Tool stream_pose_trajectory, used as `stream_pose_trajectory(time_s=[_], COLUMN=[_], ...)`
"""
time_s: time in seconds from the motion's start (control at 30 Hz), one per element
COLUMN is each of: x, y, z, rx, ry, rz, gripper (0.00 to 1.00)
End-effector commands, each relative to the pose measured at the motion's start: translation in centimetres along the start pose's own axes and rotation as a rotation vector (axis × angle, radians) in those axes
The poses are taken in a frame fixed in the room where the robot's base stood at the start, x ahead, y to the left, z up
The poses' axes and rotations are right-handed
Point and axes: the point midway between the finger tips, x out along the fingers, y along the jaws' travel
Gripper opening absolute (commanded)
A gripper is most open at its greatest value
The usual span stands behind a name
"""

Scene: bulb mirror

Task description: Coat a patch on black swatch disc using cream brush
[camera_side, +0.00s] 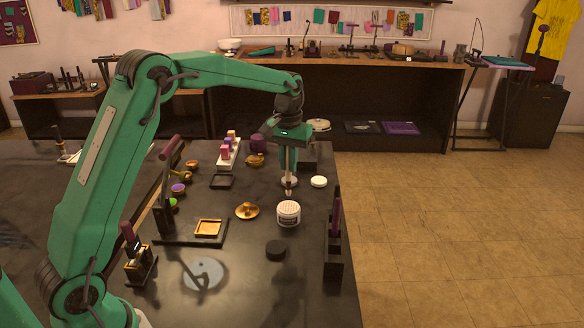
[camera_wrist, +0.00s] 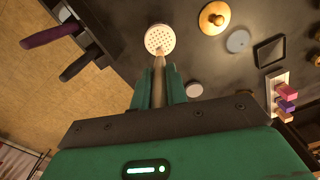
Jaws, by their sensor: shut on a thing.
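My gripper (camera_side: 288,163) is shut on the cream brush (camera_side: 289,185), which hangs upright, tip down, over the table. The brush also shows in the wrist view (camera_wrist: 159,75) between the two green fingers (camera_wrist: 156,88). In the side view the brush tip is just behind a white jar with a dotted top (camera_side: 288,213). In the wrist view the tip overlaps the edge of this jar (camera_wrist: 160,37); I cannot tell whether they touch. The black swatch disc (camera_side: 276,249) lies flat on the dark table, nearer the side camera than the jar. I cannot make it out in the wrist view.
A pale disc (camera_side: 319,181) lies right of the brush. A gold lidded piece (camera_side: 247,211) sits left of the jar. A dark holder with upright purple-handled tools (camera_side: 335,250) stands at the right table edge. A press stand (camera_side: 185,233) is left. Bare table surrounds the black disc.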

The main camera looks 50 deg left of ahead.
Motion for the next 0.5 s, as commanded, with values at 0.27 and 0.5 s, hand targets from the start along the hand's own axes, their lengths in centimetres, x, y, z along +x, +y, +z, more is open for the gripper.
stream_pose_trajectory(time_s=[0.27,0.5], x=[-1.7,-2.9], y=[0.0,0.0], z=[0.0,0.0], rx=[0.000,0.000], ry=[0.002,0.001], rz=[0.001,0.000], gripper=[0.00,0.00])
